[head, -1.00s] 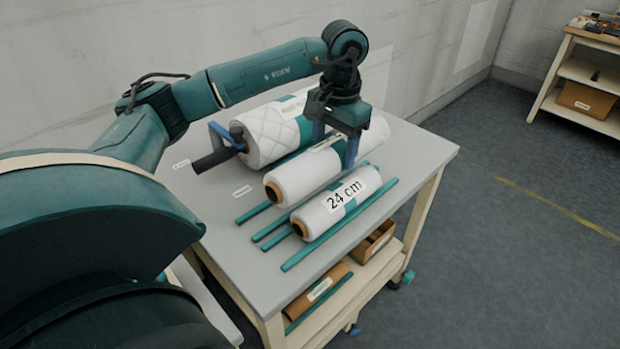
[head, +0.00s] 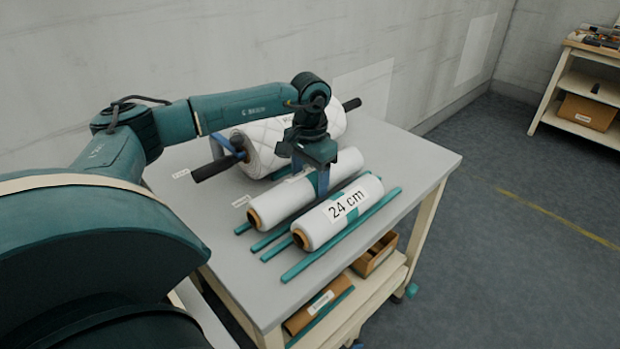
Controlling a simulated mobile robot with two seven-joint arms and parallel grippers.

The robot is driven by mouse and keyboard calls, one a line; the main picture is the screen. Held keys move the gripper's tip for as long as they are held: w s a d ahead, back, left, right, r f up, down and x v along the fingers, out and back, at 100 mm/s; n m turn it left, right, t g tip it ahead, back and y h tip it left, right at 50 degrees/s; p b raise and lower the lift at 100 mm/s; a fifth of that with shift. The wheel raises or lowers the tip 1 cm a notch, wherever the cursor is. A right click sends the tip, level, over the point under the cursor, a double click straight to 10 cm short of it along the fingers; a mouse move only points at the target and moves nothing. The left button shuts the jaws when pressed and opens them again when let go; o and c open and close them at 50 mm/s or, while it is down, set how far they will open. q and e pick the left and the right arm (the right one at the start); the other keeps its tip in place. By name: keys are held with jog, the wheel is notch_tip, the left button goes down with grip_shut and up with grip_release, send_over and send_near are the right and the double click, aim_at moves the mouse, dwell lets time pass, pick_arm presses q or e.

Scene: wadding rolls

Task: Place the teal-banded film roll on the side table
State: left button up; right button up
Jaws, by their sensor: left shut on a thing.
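My left gripper (head: 309,178) points down over the grey-topped table (head: 400,160), its blue fingers astride a white film roll (head: 280,206) with a brown core. I cannot tell which table is the side table. My right gripper is not in view.
A large quilted roll (head: 262,150) on a dark bar lies behind the held roll. Cardboard boxes (head: 375,254) sit on the table's lower shelf. A wooden shelf unit (head: 560,85) stands at the far right. The floor between is clear.

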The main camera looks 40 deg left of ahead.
aim_at(310, 173)
pick_arm(q)
jog(key=shift+f, duration=0.15)
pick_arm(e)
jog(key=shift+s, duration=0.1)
pick_arm(q)
jog(key=shift+f, duration=0.35)
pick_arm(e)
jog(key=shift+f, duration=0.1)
pick_arm(q)
jog(key=o, duration=1.1)
jog(key=shift+f, duration=0.1)
jog(key=shift+o, duration=0.9)
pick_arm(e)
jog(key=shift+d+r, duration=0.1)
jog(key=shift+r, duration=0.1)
pick_arm(q)
jog(key=shift+r, duration=0.45)
notch_tip(310, 173, up, 12)
jog(key=shift+p, duration=0.4)
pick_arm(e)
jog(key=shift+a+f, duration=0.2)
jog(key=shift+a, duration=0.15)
